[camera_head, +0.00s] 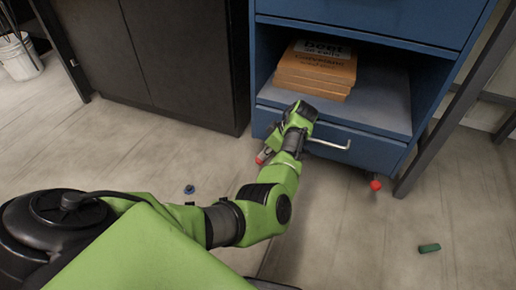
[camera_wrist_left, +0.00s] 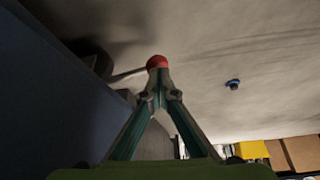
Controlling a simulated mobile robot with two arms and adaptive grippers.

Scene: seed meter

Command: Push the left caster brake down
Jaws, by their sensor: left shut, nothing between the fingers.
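The left caster brake (camera_wrist_left: 157,61) has a red tip on a pale lever that reaches out from a dark caster under the blue cabinet. In the head view its red tip (camera_head: 263,156) shows low at the cabinet's front left corner, partly covered by my left gripper (camera_head: 272,144). In the left wrist view my left gripper (camera_wrist_left: 160,82) is shut and empty, its fingertips right at the red tip. I cannot tell whether they touch. The brake's height is hard to judge. My right gripper is not in view.
The blue cabinet (camera_head: 385,150) has a drawer with a pale handle (camera_head: 328,146) close to my arm. Orange boxes (camera_head: 315,70) lie on its shelf. Another red brake tip (camera_head: 375,185) shows at right. A blue item (camera_head: 189,189) and a green item (camera_head: 429,248) lie on the floor.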

